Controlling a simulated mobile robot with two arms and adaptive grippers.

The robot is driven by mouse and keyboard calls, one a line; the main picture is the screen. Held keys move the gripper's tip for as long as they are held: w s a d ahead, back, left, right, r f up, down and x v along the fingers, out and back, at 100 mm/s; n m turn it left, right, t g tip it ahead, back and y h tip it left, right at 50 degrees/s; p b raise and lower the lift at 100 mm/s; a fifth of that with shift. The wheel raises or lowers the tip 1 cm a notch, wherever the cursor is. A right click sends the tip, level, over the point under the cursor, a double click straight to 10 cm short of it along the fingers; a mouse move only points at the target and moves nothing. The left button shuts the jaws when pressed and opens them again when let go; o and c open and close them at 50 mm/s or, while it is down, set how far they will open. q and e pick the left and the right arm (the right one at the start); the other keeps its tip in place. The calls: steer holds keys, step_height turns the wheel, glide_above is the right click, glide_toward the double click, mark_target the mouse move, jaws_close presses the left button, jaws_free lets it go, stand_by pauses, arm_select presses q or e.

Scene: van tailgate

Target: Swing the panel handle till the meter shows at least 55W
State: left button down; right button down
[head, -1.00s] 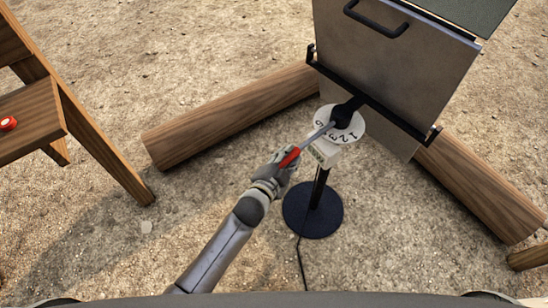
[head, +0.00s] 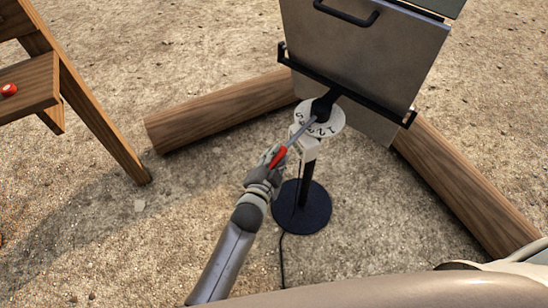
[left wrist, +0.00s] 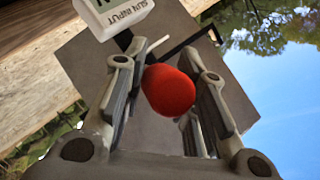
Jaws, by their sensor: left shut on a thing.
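The panel (head: 365,62) is a grey, tilted board on a black bracket above a thin stand. A numbered white dial (head: 330,124) sits under the bracket. The handle is a thin rod with a red grip (head: 278,157), pointing down-left from the dial. My left gripper (head: 270,164) is shut on the red grip, which also shows between its fingers in the left wrist view (left wrist: 168,90). The white meter (left wrist: 121,14), marked SUN INPUT, is cut off by the top edge there. Its reading cannot be made out in either view. My right gripper is not in view.
The stand has a round black base (head: 302,207) with a cable running toward me. Wooden logs lie behind left (head: 220,112) and at right (head: 465,190). A wooden stool-like frame (head: 30,86) with a red item on it stands at left. Open gravel lies between.

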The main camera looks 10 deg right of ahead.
arm_select(q)
steer(key=shift+w, duration=0.1)
steer(key=c, duration=1.1)
jaws_free()
steer(key=shift+a, duration=0.1)
steer(key=v, duration=1.2)
